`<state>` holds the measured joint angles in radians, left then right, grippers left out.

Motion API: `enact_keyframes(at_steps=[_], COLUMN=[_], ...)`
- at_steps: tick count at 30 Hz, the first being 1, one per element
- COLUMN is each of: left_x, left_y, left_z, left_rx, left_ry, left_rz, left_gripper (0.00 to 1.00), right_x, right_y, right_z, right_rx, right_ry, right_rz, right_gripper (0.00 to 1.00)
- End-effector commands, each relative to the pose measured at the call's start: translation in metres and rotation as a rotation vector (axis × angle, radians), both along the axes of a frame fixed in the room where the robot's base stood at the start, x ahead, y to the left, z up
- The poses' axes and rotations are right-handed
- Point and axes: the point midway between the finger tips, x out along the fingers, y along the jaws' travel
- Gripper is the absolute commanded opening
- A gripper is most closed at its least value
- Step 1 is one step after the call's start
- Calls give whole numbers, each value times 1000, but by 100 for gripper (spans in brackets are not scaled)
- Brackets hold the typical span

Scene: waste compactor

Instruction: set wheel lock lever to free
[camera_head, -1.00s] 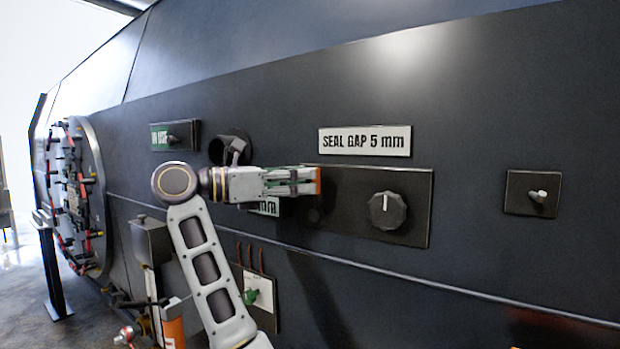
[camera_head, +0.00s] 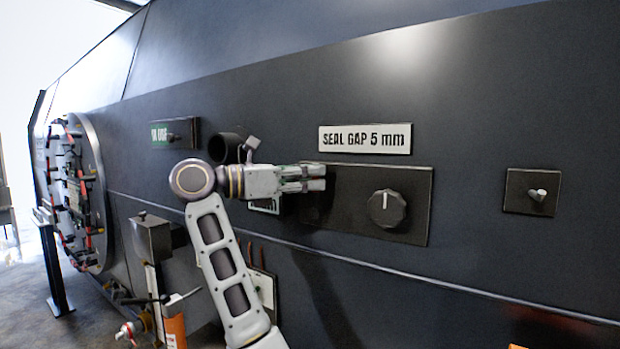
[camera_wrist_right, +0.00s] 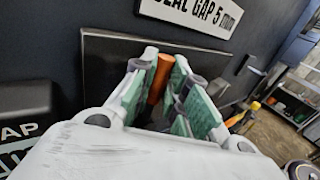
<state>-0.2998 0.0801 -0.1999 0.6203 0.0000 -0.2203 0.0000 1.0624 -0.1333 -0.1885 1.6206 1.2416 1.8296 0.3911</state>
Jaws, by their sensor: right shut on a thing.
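An orange upright handle (camera_wrist_right: 160,78), which looks like the lever's grip, stands in front of a dark panel in the right wrist view. The fingers of my right gripper (camera_wrist_right: 164,84) are on both sides of it, shut on it. In the head view my right gripper (camera_head: 314,178) reaches in from the left at the left part of the dark panel (camera_head: 350,180); its fingers hide the orange handle there. The lever's base and any lock or free marking are hidden or too small to read. My left gripper is not in view.
A black round dial (camera_head: 387,208) sits on the same panel, right of my fingers, below a "SEAL GAP 5 mm" sign (camera_head: 365,139). A small toggle plate (camera_head: 531,192) is farther right. A black cylinder (camera_head: 228,148) juts out above my wrist. A grey box (camera_head: 153,235) stands at left.

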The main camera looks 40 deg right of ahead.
Motion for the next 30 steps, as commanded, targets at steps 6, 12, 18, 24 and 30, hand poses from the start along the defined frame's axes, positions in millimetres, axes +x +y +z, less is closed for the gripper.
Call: enact_keyframes(at_steps=[6, 12, 18, 24, 30], left_x=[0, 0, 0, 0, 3], left_y=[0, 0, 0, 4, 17], left_z=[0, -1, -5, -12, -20], left_rx=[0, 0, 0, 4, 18], left_ry=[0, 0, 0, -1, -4], left_rz=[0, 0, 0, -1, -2], left_gripper=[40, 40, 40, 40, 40], right_x=[0, 1, 5, 13, 23], right_y=[0, 1, 2, 6, 10], right_z=[0, 0, -2, -5, -9], right_rx=[0, -5, -27, -71, -128], right_ry=[-1, 10, 64, 168, 306], right_rz=[0, 1, 2, 2, 2], right_gripper=[0, 0, 0, 0, 0])
